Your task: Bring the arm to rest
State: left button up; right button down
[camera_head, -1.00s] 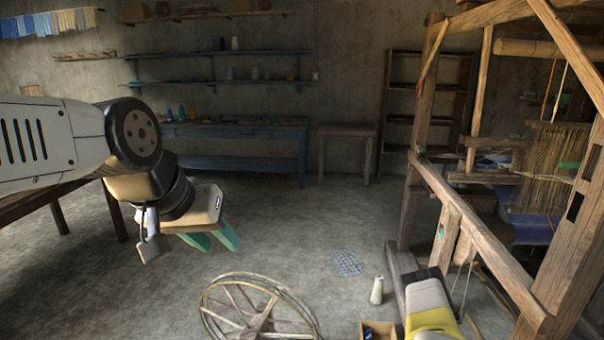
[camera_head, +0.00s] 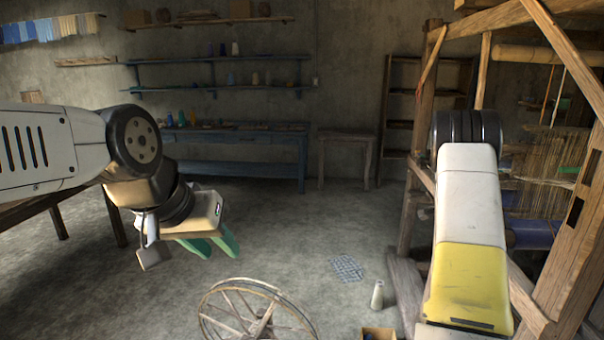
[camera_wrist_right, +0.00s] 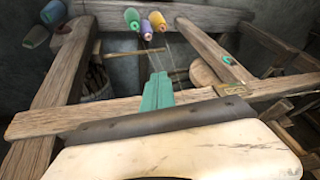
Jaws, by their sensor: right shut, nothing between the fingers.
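My left gripper (camera_head: 220,252) hangs over the floor at the left of the head view. Its two green fingers are apart, with nothing seen between them. My right arm (camera_head: 468,225) stands at the right of the head view, in front of the loom; its gripper does not show there. In the right wrist view, my right gripper (camera_wrist_right: 157,78) has its teal fingers together and empty. They point toward wooden beams and several yarn cones (camera_wrist_right: 146,25); I cannot tell whether they touch anything.
The wooden loom (camera_head: 553,185) fills the right side, close to my right arm. A wooden wheel (camera_head: 258,310), a pale cone (camera_head: 377,294) and a small box (camera_head: 379,334) are on the floor. The middle floor is open. A blue bench (camera_head: 245,170) stands at the back.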

jog(key=s+a+r+n+t+y, duration=0.15)
jog(key=s+a+r+n, duration=0.25)
jog(key=s+a+r, duration=0.5)
jog(key=s+a+r+n+t+y, duration=0.1)
jog(key=s+a+r+n+y, duration=0.2)
jog(key=a+r, duration=0.85)
jog(key=s+a+r+n+y, duration=0.1)
jog(key=s+a+n, duration=0.3)
jog(key=s+a, duration=0.3)
jog(key=s+a+r+n+y, duration=0.1)
jog(key=s+a+n, duration=0.4)
jog(key=s, duration=1.2)
jog(key=shift+a+r+n+t, duration=0.3)
jog(key=shift+a+r+t, duration=0.15)
jog(key=shift+a+r, duration=0.45)
jog(key=shift+a, duration=0.2)
